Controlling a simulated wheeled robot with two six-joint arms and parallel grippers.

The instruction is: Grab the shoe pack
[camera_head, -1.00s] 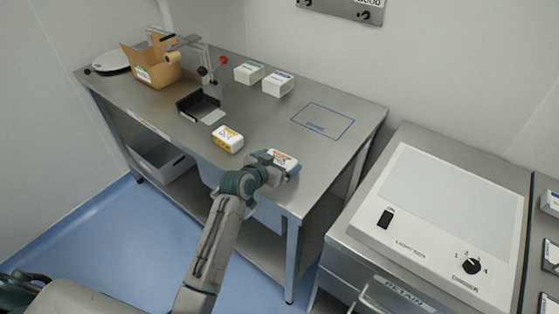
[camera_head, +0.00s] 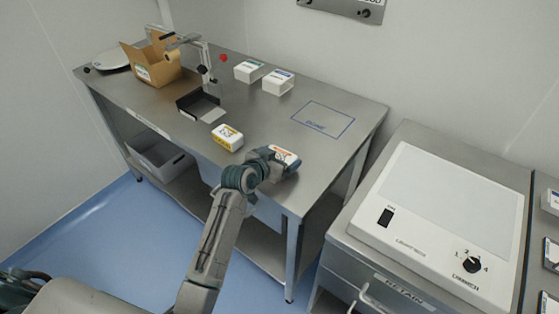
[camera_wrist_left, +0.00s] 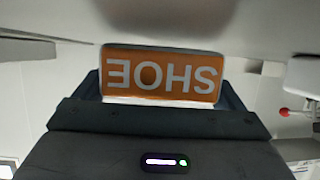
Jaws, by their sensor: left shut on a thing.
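The shoe pack is a white pack with an orange label (camera_head: 286,155), at the front right part of the steel table. In the left wrist view its orange label (camera_wrist_left: 162,74) reads "SHOE", upside down, and sits between my fingers. My left gripper (camera_head: 279,163) is shut on the shoe pack. The gripper hides the pack's near side, and I cannot tell whether the pack touches the table. My right gripper is not in view; only a bit of dark arm shows at the lower left.
A yellow-labelled pack (camera_head: 227,137) lies left of my gripper. Two white packs, one green-labelled (camera_head: 249,71) and one blue-labelled (camera_head: 278,82), stand farther back. A blue outlined area (camera_head: 323,119) is empty. A cardboard box (camera_head: 150,68) stands back left. A light box (camera_head: 440,215) is at right.

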